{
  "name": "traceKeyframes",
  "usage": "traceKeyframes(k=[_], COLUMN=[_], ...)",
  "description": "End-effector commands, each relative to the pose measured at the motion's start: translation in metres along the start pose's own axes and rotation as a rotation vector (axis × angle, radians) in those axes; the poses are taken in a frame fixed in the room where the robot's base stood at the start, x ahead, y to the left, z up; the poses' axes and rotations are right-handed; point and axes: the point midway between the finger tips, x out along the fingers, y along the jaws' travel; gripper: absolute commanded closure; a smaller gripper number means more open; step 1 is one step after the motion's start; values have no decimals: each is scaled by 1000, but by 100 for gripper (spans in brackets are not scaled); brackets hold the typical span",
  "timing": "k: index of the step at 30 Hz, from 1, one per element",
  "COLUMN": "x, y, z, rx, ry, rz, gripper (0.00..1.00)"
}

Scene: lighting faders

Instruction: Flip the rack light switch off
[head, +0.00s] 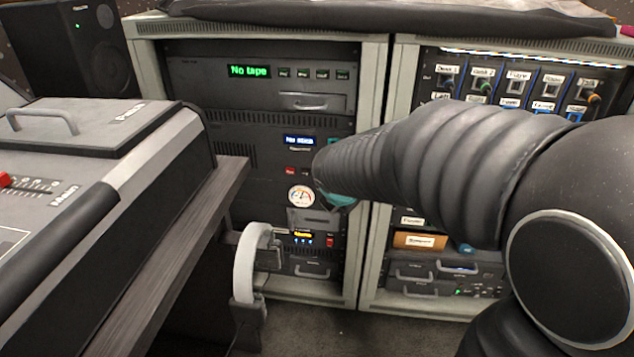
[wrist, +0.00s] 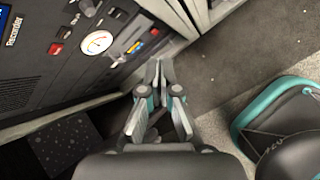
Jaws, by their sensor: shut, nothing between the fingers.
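No label reading "rack light" is legible, so I cannot tell which control is that switch. The left rack (head: 376,75) has a small red rocker (head: 330,241) beside an amber display low on its front; the rocker also shows in the wrist view (wrist: 154,32). Another small red control (head: 291,170) sits higher, above a round white gauge, and also shows in the wrist view (wrist: 56,48). My gripper (wrist: 157,68) is shut and empty, its fingertips together, apart from the rack face and below the red rocker in the wrist picture. In the head view my arm hides its fingers.
A desk with a mixing console (head: 110,150) stands at the left, with a curved white and black object (head: 245,265) by its edge. The right rack (head: 402,80) has a lit strip (head: 520,56) along its top. Carpeted floor (wrist: 225,65) lies clear beside the racks.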

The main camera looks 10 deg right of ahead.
Motion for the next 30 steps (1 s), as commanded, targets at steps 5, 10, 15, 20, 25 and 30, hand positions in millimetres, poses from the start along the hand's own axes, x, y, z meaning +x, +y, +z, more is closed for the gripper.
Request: traceKeyframes(k=[5,10,15,20,25,30], x=[44,64,68,67,72,93], y=[34,48,51,51,51,51], z=[-15,-25,-26,-26,-27,-28], rx=[-437,-650,-698,-695,-694,-692], ry=[-2,-4,-6,-6,-5,-4], rz=[30,49,54,54,53,52], gripper=[100,100,100,100,100,100])
